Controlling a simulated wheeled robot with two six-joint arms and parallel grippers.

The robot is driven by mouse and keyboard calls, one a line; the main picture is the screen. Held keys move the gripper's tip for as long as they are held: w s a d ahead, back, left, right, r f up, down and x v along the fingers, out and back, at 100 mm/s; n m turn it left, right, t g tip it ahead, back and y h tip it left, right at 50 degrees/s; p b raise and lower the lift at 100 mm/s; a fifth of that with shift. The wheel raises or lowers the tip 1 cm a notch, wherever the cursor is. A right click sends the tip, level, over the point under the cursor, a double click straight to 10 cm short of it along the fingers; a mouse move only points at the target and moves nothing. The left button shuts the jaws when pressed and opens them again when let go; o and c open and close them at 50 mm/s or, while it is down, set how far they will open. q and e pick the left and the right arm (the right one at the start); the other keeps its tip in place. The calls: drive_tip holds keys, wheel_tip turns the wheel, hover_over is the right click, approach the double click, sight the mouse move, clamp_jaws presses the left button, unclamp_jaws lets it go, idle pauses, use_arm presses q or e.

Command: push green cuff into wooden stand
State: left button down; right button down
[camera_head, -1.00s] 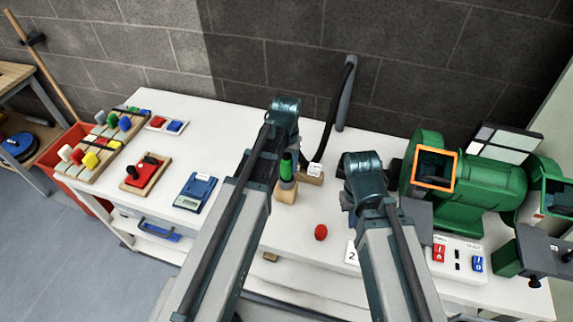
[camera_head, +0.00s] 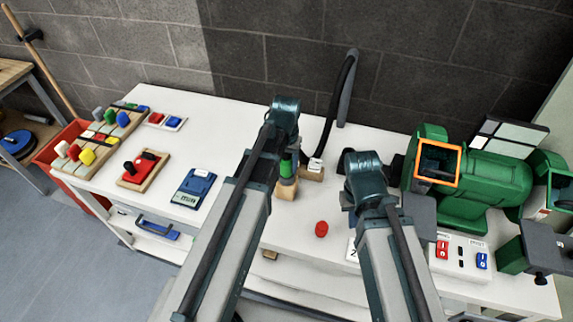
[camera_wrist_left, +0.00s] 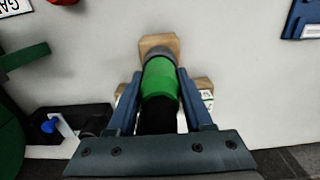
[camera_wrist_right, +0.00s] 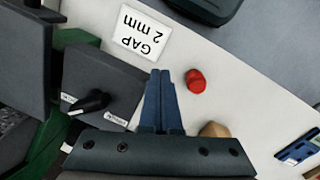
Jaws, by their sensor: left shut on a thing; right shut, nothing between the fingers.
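The green cuff (camera_wrist_left: 159,82) is between the fingers of my left gripper (camera_wrist_left: 160,78), which is shut on it. A black part shows at its near end and a grey collar at its far end. The grey collar meets the wooden stand (camera_wrist_left: 158,42); how deep it sits cannot be told. In the head view the green cuff (camera_head: 287,167) stands upright on the wooden stand (camera_head: 287,189), its top partly hidden by my left arm. My right gripper (camera_wrist_right: 161,76) is shut and empty, above the table beside a red knob (camera_wrist_right: 195,81).
A second wooden block (camera_head: 312,173) with a white label stands just behind the stand. A green grinder (camera_head: 480,180) stands at the right with a switch box (camera_head: 461,256). A blue-grey device (camera_head: 193,188) lies left. Bare white table surrounds the red knob.

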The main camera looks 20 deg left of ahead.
use_arm(q)
drive_tip(key=shift+f, duration=0.3)
drive_tip(key=shift+c, duration=1.1)
unclamp_jaws()
